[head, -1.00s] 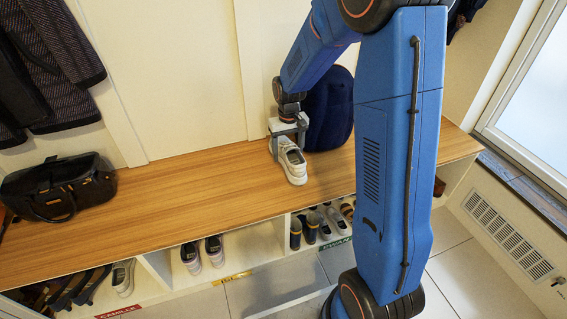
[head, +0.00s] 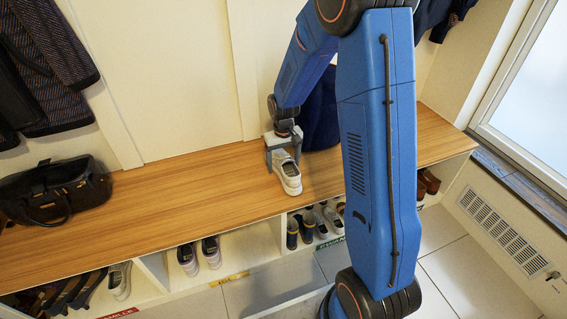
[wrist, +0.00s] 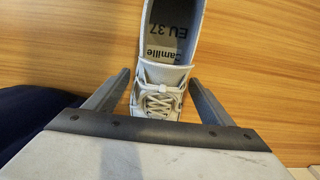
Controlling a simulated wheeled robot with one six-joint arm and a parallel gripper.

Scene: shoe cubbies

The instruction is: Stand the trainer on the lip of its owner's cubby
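The white trainer (head: 287,176) is at the bench top (head: 190,195), in front of the dark blue backpack. I cannot tell whether its sole touches the wood. In the wrist view the trainer (wrist: 165,75) shows its insole, marked "Camille" and "EU 37". The toe is hidden under the gripper body. A red label (head: 120,313), reading CAMILLE in the earlier view, is at the lower left cubby, which holds dark footwear and a grey shoe (head: 120,280).
The middle cubby holds a pair of shoes (head: 199,256) above a yellow label (head: 229,279). The right cubby holds several shoes (head: 318,222) above a green label (head: 330,244). A black bag (head: 55,190) lies on the bench's left; the wood between is clear. The backpack (head: 320,115) stands close behind.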

